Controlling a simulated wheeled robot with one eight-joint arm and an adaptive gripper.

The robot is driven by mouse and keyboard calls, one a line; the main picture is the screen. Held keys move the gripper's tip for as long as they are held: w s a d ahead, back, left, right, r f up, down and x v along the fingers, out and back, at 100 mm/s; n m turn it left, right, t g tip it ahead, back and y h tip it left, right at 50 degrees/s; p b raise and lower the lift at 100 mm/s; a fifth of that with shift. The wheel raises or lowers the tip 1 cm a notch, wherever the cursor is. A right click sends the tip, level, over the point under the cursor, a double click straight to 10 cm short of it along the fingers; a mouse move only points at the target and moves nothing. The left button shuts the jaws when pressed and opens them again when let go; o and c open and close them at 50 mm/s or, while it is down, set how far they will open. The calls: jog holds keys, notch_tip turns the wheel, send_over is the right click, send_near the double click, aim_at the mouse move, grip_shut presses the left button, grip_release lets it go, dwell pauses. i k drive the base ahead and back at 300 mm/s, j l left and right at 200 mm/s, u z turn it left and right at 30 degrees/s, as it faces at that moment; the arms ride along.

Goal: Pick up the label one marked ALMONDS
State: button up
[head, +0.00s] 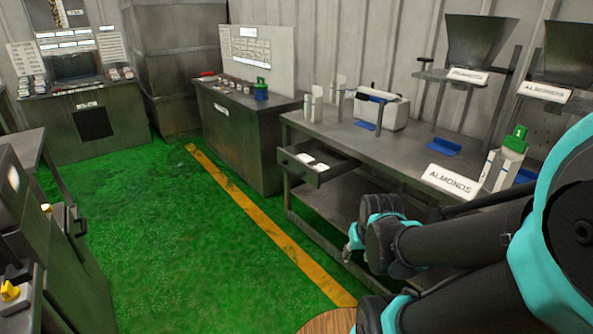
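Another white label (545,91) is on the right hopper and seems to read ALMONDS too. My black and teal arm crosses the lower right. Its far end, which seems to be my gripper (362,236), is low in front of the bench, left of and below the near label. I cannot make out its fingers or whether it is open.
An open drawer (318,166) with white cards juts from the bench's left end. A white machine (382,110) and blue trays (443,147) stand on the bench. The green floor (150,240) on the left is clear.

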aim_at(308, 158)
jog(key=i+l, duration=0.1)
jog(key=i, duration=0.3)
jog(key=i+l+u, duration=0.15)
jog(key=i, duration=0.25)
jog(key=i+l, duration=0.15)
jog(key=i, duration=0.25)
